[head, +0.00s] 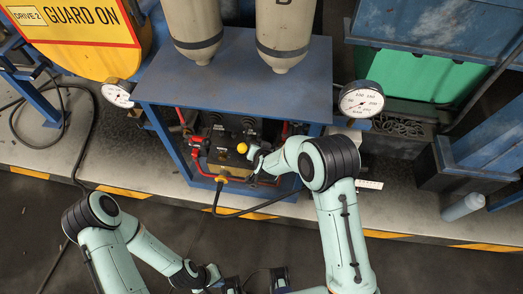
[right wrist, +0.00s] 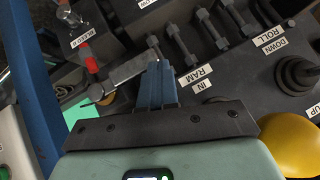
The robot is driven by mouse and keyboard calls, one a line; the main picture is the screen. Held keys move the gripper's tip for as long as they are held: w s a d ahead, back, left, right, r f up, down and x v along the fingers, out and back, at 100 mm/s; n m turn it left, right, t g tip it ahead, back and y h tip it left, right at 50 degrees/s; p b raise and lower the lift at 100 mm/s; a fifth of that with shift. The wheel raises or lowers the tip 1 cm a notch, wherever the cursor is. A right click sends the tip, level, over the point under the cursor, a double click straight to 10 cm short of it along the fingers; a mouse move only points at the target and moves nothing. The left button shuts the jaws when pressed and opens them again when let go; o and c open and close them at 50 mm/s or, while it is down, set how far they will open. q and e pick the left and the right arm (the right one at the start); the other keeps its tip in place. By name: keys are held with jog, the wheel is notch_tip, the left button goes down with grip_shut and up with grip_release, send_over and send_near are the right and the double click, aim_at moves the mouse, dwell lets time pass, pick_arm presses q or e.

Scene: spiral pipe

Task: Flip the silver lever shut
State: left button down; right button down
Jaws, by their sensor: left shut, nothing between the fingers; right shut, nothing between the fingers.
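The silver lever (right wrist: 128,74) is a flat grey bar on the dark control panel in the right wrist view. It runs from a round pivot at lower left up to the fingertips of my right gripper (right wrist: 157,70). The blue fingers are shut and empty, at or beside the lever's upper right end; I cannot tell if they touch. In the head view the right arm reaches the panel (head: 225,133), and I cannot make out the lever there. My left gripper (head: 214,275) is low in the head view, away from the panel, shut and empty.
A yellow knob (right wrist: 290,145) sits right of my right gripper. Several bolts (right wrist: 208,32) and a red-banded lever (right wrist: 89,60) stand close to the fingers. A blue shelf (head: 235,80) overhangs the panel. A black hose (head: 245,216) hangs in front.

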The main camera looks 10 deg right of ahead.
jog(key=v, duration=1.3)
jog(key=shift+d+r, duration=0.15)
jog(key=shift+d, duration=0.05)
